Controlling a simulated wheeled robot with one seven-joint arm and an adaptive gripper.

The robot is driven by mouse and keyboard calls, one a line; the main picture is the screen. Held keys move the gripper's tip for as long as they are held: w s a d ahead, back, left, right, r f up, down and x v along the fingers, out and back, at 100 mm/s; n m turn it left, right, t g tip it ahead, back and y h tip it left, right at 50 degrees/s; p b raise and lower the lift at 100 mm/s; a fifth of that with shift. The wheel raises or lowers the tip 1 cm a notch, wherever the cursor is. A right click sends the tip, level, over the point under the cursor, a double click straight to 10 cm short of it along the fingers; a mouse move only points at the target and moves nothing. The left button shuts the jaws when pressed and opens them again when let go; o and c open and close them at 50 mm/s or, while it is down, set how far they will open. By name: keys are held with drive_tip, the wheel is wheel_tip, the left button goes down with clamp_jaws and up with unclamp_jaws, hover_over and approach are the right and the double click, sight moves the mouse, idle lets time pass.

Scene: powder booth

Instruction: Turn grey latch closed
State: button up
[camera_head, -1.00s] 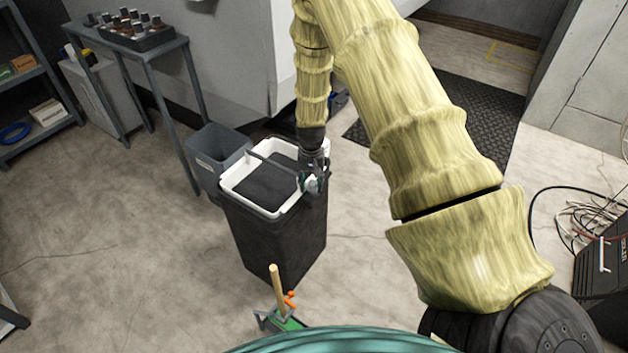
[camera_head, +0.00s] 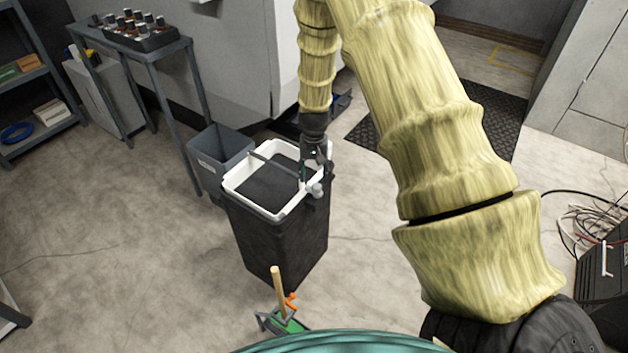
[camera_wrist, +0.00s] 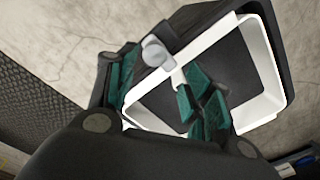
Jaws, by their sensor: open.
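The pale grey latch (camera_head: 316,189) sits at the right front corner of a black bin (camera_head: 275,240) with a white rim (camera_head: 233,184). In the wrist view the latch (camera_wrist: 158,53) shows as a rounded grey knob with a short arm reaching toward the white rim. My gripper (camera_head: 312,172) is just behind the latch at the bin's right edge. Its teal fingers are apart in the wrist view (camera_wrist: 158,92), and the latch lies in the gap between them in the picture. I cannot tell whether a finger touches it. Nothing is held.
A grey bin (camera_head: 222,150) stands directly behind left. A metal stand with a tray of dark pots (camera_head: 140,37) is at the back left. A dustpan with a wooden-handled brush (camera_head: 283,318) lies in front. Cables (camera_head: 592,222) lie at the right. The floor left of the bin is clear.

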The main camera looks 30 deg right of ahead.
sight(314, 184)
wheel_tip(314, 184, up, 6)
drive_tip(key=shift+r, duration=0.2)
idle(0.6)
drive_tip(key=s+a+f+n, duration=0.2)
drive_tip(key=s+a+f, duration=0.3)
drive_tip(key=s+f, duration=0.5)
drive_tip(key=s+a+f+n, duration=0.1)
drive_tip(key=s+a+f, duration=0.2)
drive_tip(key=s, duration=0.7)
drive_tip(key=s+a+f+n, duration=0.2)
drive_tip(key=s+a+f, duration=0.2)
drive_tip(key=s, duration=0.5)
drive_tip(key=s+a+f+n, duration=0.1)
drive_tip(key=s+a+f, duration=0.3)
drive_tip(key=s+a, duration=0.3)
drive_tip(key=s, duration=0.3)
drive_tip(key=shift+s+a+n+p, duration=0.15)
drive_tip(key=shift+s+n+p, duration=0.15)
drive_tip(key=shift+s, duration=0.05)
